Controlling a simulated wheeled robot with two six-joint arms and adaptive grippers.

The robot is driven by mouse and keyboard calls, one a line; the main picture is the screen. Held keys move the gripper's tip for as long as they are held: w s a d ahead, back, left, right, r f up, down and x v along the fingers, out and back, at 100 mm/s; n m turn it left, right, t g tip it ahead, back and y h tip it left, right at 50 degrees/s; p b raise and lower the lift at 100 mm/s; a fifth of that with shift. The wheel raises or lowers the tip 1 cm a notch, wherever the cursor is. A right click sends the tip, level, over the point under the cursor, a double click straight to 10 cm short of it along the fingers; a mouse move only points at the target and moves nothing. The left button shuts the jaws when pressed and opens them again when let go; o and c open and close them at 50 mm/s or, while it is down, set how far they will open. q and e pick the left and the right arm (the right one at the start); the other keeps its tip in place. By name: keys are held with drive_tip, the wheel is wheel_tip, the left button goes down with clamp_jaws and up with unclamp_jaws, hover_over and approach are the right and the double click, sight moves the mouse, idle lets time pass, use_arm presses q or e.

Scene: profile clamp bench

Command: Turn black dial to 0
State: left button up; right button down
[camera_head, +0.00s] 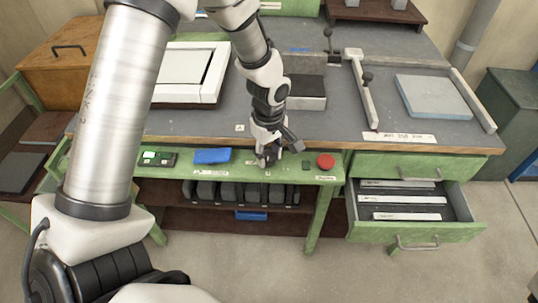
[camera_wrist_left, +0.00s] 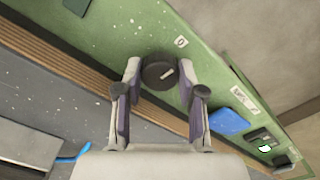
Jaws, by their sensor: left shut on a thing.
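The black dial (camera_wrist_left: 160,73) sits on the green front rail of the bench, with a pale pointer mark on its face. In the left wrist view the mark slants and does not point straight at the small "0" label (camera_wrist_left: 181,41), which is just beyond the dial. My left gripper (camera_wrist_left: 160,80) has its two fingertips on either side of the dial, shut on it. In the head view my left gripper (camera_head: 268,155) reaches down to the rail and largely hides the dial. My right gripper is not in view.
On the rail are a blue block (camera_head: 212,156), a small display box (camera_head: 160,158) and a red button (camera_head: 326,161). A drawer (camera_head: 418,232) stands open at the right. A white frame (camera_head: 212,88) and a dark block (camera_head: 306,92) lie on the bench top.

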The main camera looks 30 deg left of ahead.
sight(268, 155)
use_arm(q)
drive_tip(key=shift+n, duration=0.6)
drive_tip(key=shift+w, duration=0.1)
drive_tip(key=o, duration=0.9)
drive_tip(key=shift+c, duration=0.2)
drive_tip(key=shift+a, duration=0.1)
wheel_tip(268, 155, up, 12)
